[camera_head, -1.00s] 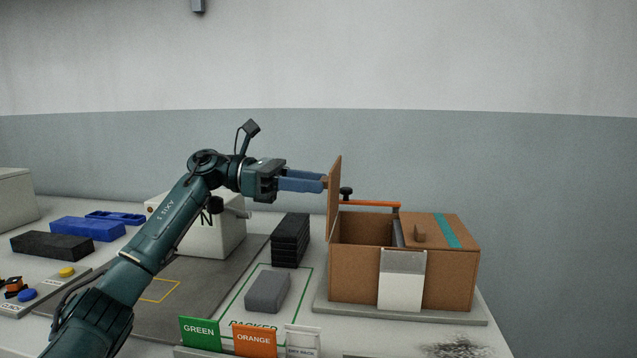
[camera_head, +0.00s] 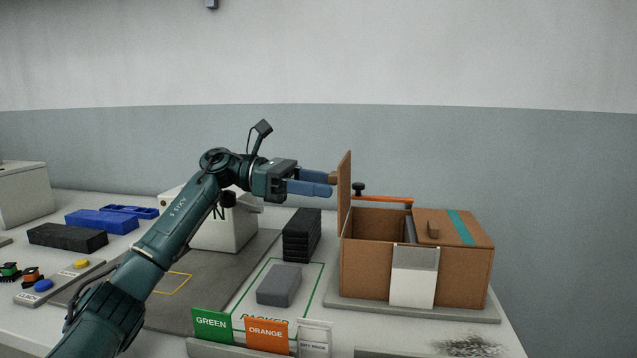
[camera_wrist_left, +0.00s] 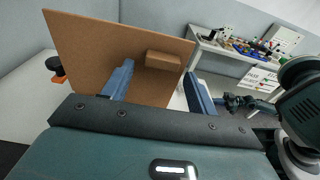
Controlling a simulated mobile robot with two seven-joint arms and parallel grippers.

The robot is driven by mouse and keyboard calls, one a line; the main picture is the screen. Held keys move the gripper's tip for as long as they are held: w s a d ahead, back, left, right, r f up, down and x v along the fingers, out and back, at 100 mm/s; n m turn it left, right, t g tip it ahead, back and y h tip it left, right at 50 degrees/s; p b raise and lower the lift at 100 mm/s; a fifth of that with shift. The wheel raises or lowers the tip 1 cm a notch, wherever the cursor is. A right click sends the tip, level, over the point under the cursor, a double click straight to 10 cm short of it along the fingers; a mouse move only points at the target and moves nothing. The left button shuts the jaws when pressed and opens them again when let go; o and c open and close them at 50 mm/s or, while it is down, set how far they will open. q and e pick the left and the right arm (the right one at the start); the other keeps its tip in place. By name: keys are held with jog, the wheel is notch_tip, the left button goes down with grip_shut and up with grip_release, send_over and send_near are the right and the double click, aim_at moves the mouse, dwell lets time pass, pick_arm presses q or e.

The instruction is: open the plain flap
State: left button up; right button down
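The cardboard box (camera_head: 366,268) stands at the right of the table. Its plain flap (camera_head: 345,190) stands upright at the left edge of the opening, and that half of the top is open. The flap's small tab (camera_head: 334,178) faces left. The other flap (camera_head: 478,232), with a teal stripe, lies closed. My left gripper (camera_head: 331,183) is at the tab from the left. In the left wrist view the fingers (camera_wrist_left: 158,70) are apart, with the tab (camera_wrist_left: 163,61) between them and gaps showing, against the flap (camera_wrist_left: 95,50). My right gripper is not in view.
A grey block (camera_head: 279,285) and a stack of black pieces (camera_head: 301,236) lie left of the box. An orange bar (camera_head: 385,199) with a black knob is behind it. Label cards (camera_head: 266,335) stand in front. Clear wall space is above.

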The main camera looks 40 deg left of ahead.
pick_arm(q)
jog(key=shift+r, duration=0.1)
jog(key=v, duration=1.3)
jog(key=shift+p, duration=0.45)
jog(key=shift+a, duration=0.1)
